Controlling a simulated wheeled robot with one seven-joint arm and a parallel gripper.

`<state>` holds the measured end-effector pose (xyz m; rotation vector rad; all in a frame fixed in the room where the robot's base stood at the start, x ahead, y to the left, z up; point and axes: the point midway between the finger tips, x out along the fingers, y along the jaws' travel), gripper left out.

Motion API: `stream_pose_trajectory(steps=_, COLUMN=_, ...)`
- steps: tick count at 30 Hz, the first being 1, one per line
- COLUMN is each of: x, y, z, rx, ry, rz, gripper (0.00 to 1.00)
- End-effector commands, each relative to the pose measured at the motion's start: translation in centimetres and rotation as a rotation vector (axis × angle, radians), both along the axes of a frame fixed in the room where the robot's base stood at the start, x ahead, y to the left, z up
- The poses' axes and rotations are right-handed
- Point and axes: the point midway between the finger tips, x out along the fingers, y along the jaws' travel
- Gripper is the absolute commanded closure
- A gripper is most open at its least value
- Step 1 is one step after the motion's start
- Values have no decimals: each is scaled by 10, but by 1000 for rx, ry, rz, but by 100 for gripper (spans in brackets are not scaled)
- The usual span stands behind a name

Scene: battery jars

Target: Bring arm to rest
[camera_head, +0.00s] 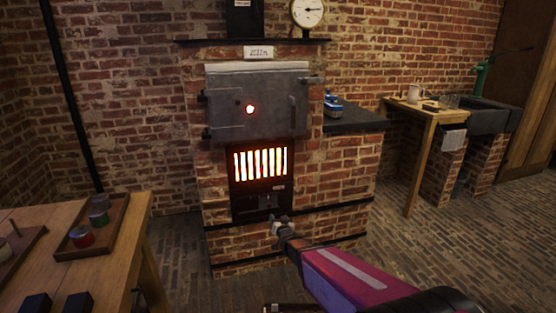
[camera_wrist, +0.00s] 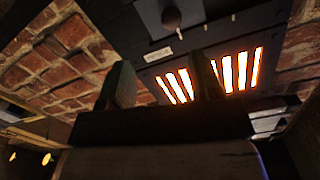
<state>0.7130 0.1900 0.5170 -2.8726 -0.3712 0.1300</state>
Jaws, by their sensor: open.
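My gripper (camera_head: 281,226) is in front of the lower part of the brick furnace, below its glowing grate (camera_head: 261,163). My arm, with a magenta link, reaches in from the bottom right. In the wrist view my gripper (camera_wrist: 160,82) shows two dark fingers standing apart with nothing between them. The gripper is open and empty. The glowing grate (camera_wrist: 238,73) lies beyond the fingers in the wrist view. I cannot tell the exact gap between the gripper and the furnace front.
The furnace has a grey metal door (camera_head: 257,103), shut. A wooden table (camera_head: 122,254) at left holds a tray (camera_head: 118,208) with jars. A blue object (camera_head: 333,105) sits on the dark ledge (camera_head: 355,121). A small table (camera_head: 424,113) and sink stand at right. Brick floor lies open between.

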Motion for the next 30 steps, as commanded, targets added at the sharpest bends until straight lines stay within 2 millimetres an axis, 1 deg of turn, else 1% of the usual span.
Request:
stream_pose_trajectory(steps=5, x=-9, y=-30, z=3, rx=-75, ry=171, rz=-41, gripper=42)
stream_pose_trajectory(steps=8, x=-19, y=-51, z=3, rx=-128, ry=303, rz=-63, gripper=42)
stream_pose_trajectory(steps=11, x=-35, y=-74, z=3, rx=-181, ry=447, rz=-82, gripper=42)
stream_pose_trajectory(steps=14, x=-56, y=-96, z=5, rx=-231, ry=599, rz=-94, gripper=42)
stream_pose_trajectory(steps=17, x=-82, y=-118, z=9, rx=-274, ry=754, rz=-98, gripper=42)
stream_pose_trajectory(steps=20, x=-112, y=-138, z=15, rx=-311, ry=910, rz=-95, gripper=42)
stream_pose_trajectory(steps=24, x=-159, y=-162, z=28, rx=-350, ry=1126, rz=-76, gripper=42)
stream_pose_trajectory(steps=27, x=-190, y=-175, z=39, rx=-368, ry=1259, rz=-55, gripper=42)
stream_pose_trajectory(steps=30, x=-215, y=-183, z=48, rx=-379, ry=1360, rz=-34, gripper=42)
